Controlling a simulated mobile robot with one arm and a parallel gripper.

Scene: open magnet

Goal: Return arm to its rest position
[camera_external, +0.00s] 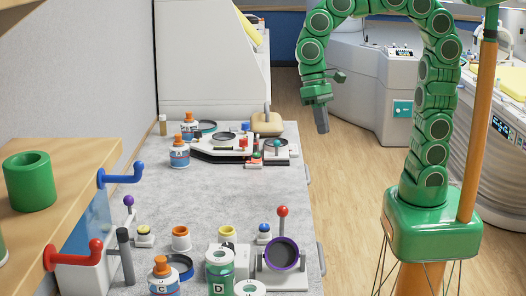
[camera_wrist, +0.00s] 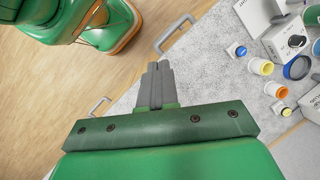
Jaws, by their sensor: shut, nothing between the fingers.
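My gripper (camera_external: 321,118) hangs at the end of my green arm, pointing down, past the right edge of the grey bench (camera_external: 240,207). In the wrist view my gripper (camera_wrist: 158,66) has its grey fingers together with nothing between them. It is apart from the bench top and touches nothing that I can see. My arm arches up from its green base at the right, and the top of the arch is cut off by the picture's upper edge.
Several bottles, rings and devices stand on the bench, including a red-knobbed lever (camera_external: 282,211) and a green-labelled bottle (camera_external: 220,268). Drawer handles (camera_wrist: 175,33) stick out from the bench side. A wooden shelf (camera_external: 85,165) holds a green cup (camera_external: 29,181). Wooden floor (camera_external: 355,190) is clear between bench and base.

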